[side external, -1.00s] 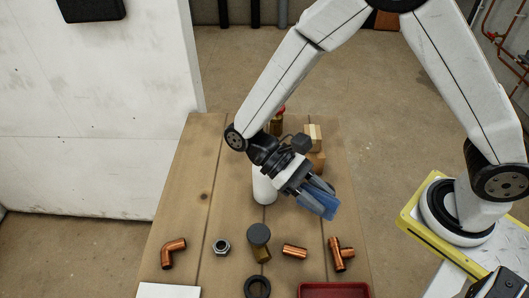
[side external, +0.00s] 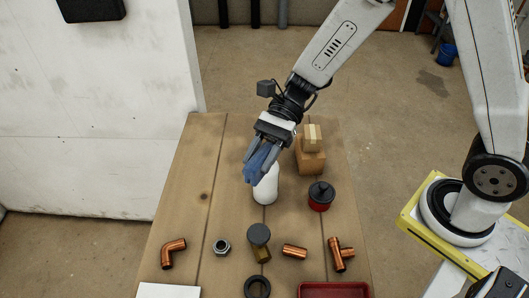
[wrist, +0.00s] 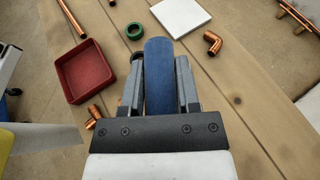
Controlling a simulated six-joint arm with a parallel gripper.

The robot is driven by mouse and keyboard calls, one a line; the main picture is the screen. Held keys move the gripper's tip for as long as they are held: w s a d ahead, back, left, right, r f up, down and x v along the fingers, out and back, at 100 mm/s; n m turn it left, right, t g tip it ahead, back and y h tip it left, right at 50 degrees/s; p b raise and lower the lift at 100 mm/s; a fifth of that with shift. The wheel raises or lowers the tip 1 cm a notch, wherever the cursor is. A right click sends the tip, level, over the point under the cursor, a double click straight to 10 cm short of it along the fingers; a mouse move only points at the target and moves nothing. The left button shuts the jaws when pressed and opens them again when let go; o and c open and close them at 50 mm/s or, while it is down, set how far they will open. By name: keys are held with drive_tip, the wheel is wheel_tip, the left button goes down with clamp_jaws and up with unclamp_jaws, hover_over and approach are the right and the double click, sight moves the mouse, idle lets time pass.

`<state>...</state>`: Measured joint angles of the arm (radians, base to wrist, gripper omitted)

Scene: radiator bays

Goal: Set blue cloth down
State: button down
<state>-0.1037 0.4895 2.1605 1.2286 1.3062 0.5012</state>
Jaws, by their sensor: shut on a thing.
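My gripper (side external: 262,165) is shut on the blue cloth (side external: 260,163), which hangs folded between the fingers and points down and to the left in the side view. The cloth (wrist: 158,80) also shows between the fingers in the wrist view. A white cylinder (side external: 265,188) stands on the wooden table just below and behind the cloth in the picture; I cannot tell whether they touch.
A red pot with a dark lid (side external: 320,197) and stacked cardboard boxes (side external: 311,160) stand right of the gripper. Copper fittings (side external: 173,252), a dark-capped brass part (side external: 259,242) and a red tray (side external: 334,290) lie nearer the front.

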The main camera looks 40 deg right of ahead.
drive_tip(key=w+d+r+m+t+h, duration=0.4)
drive_tip(key=w+d+m+t, duration=0.6)
drive_tip(key=w+m+t, duration=0.25)
wheel_tip(320, 180, down, 11)
drive_tip(key=shift+r+t+y, duration=0.2)
drive_tip(key=shift+t+y, duration=0.1)
drive_tip(key=shift+t, duration=0.15)
drive_tip(key=shift+w, duration=0.2)
drive_tip(key=w+f, duration=0.2)
drive_tip(key=w, duration=0.2)
drive_tip(key=w+a+f, duration=0.1)
drive_tip(key=w+f, duration=0.2)
drive_tip(key=w, duration=0.1)
drive_tip(key=w+a+f, duration=0.1)
drive_tip(key=w+f, duration=0.2)
drive_tip(key=w, duration=0.1)
drive_tip(key=shift+f, duration=0.1)
drive_tip(key=shift+w+f, duration=0.55)
drive_tip(key=shift+f, duration=0.1)
